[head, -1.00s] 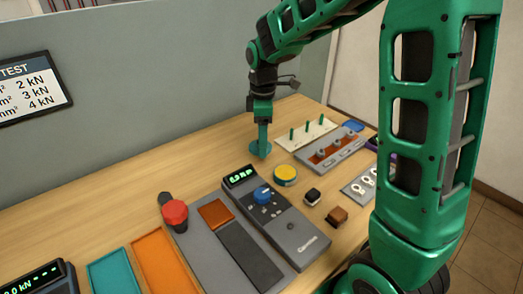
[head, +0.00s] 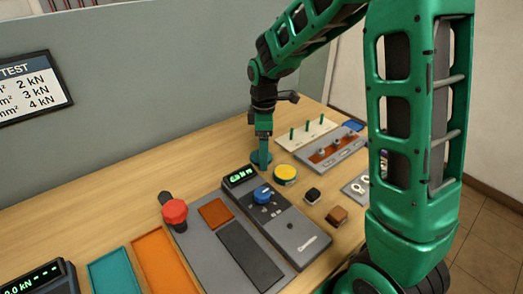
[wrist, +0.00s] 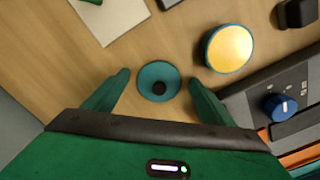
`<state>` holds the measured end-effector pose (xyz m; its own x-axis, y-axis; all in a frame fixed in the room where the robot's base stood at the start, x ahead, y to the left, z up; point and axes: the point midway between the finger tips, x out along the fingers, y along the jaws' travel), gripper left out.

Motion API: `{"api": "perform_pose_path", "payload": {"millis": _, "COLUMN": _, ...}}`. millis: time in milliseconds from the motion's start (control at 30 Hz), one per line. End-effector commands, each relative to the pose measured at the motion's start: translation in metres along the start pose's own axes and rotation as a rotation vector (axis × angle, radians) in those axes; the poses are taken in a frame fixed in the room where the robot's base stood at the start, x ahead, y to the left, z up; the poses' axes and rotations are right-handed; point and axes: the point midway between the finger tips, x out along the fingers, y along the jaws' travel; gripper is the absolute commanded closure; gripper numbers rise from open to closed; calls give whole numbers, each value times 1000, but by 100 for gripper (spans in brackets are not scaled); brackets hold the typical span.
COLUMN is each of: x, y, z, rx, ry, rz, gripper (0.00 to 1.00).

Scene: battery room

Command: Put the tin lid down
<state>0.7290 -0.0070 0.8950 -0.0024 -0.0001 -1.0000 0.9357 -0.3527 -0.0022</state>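The tin lid (wrist: 147,72) is a round teal disc with a dark knob in its middle. It lies flat on the wooden bench, and its edge also shows in the head view (head: 254,159). My gripper (wrist: 158,77) is open above it, with one finger to each side and clear gaps to the knob and rim. In the head view my gripper (head: 264,151) points straight down over the lid and hides part of it. A round tin with a yellow top (wrist: 229,48) stands beside the lid, apart from it.
A grey meter with a blue dial (head: 280,217) lies in front of the lid. A cream board with green pegs (head: 306,133) and a grey rack (head: 335,148) are behind to the right. Small black (head: 312,195) and brown blocks (head: 337,215) sit near the tin. Bench left of the lid is bare.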

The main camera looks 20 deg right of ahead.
Motion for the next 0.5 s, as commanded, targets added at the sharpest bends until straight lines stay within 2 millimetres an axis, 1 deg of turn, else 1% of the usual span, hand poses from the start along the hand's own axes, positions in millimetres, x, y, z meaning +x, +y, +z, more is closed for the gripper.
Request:
{"api": "perform_pose_path", "payload": {"millis": 167, "x": 0, "y": 0, "z": 0, "rx": 0, "ry": 0, "rz": 0, "gripper": 22}}
{"api": "perform_pose_path", "payload": {"millis": 267, "x": -4, "y": 0, "z": 0, "rx": 0, "ry": 1, "rz": 2, "gripper": 22}}
{"api": "perform_pose_path", "payload": {"millis": 367, "x": -15, "y": 1, "z": 0, "rx": 0, "ry": 1, "rz": 3, "gripper": 22}}
{"api": "perform_pose_path", "payload": {"millis": 500, "x": -40, "y": 1, "z": 0, "rx": 0, "ry": 2, "rz": 4, "gripper": 22}}
